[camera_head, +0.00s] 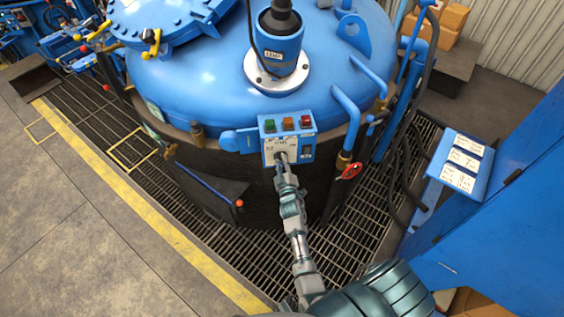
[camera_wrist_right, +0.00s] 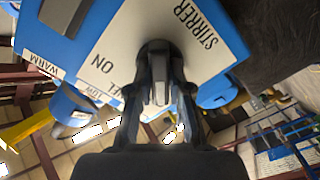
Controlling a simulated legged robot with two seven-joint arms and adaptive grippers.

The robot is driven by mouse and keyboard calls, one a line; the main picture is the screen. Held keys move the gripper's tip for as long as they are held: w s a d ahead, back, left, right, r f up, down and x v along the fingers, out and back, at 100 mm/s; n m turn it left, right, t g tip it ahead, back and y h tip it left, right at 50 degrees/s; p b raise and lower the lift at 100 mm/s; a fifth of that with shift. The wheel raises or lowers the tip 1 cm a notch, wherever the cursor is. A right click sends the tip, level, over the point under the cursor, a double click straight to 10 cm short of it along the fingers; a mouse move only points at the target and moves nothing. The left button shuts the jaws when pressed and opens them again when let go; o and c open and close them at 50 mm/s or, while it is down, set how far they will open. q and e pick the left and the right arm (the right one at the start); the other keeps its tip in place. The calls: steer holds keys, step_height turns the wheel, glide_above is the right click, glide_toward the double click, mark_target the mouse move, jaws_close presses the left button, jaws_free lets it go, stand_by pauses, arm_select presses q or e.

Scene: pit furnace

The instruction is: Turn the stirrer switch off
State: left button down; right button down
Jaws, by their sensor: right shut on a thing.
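The stirrer switch panel (camera_head: 289,143) is a blue-framed box with a white face on the front of the blue vessel. In the right wrist view, the white panel face (camera_wrist_right: 128,30) reads "STIRRER" and "ON" and is seen tilted. My right gripper (camera_head: 282,160) is at the lower part of the panel. In the wrist view, its two dark fingers (camera_wrist_right: 158,100) are shut on the switch from both sides. The fingers hide much of it, so its exact setting cannot be told. My left gripper is out of view.
Green, orange and red buttons (camera_head: 288,124) sit on top of the panel. A red valve handle (camera_head: 351,171) and pipes are close to its right. A blue lever with an orange knob (camera_head: 239,203) is at the lower left. A blue stand with labels (camera_head: 463,163) is at right.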

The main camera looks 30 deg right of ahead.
steer(key=c, duration=1.1)
jaws_free()
steer(key=shift+s+a+f, duration=0.1)
steer(key=shift+f, duration=0.3)
steer(key=shift+r, duration=0.15)
steer(key=v, duration=1.2)
steer(key=shift+a, duration=0.1)
